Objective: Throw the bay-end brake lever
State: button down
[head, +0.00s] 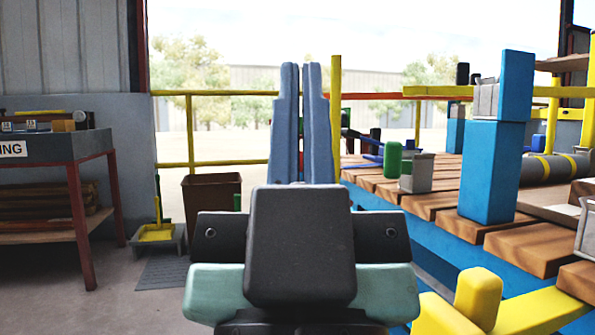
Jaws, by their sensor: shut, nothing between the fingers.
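My gripper (303,72) points straight ahead and up in the middle of the head view. Its two long blue-grey fingers are together, with nothing held. I cannot pick out the bay-end brake lever for certain. A green upright grip (392,160) stands beside a grey block on the wooden deck, right of my gripper and apart from it. A blue lever-like bar (368,142) lies further back on the deck. My fingers and wrist hide what stands directly behind them; a sliver of red and green shows there.
The plank deck (432,203) on a blue frame fills the right, with blue posts (490,172) and yellow parts (478,298) near it. Yellow railing (190,150) crosses behind. A brown bin (210,200) and a workbench (50,147) stand left. Floor at lower left is mostly clear.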

notch_tip(320, 180, up, 31)
jog(key=p, duration=2.9)
jog(key=shift+p, duration=0.3)
jog(key=shift+f, duration=0.1)
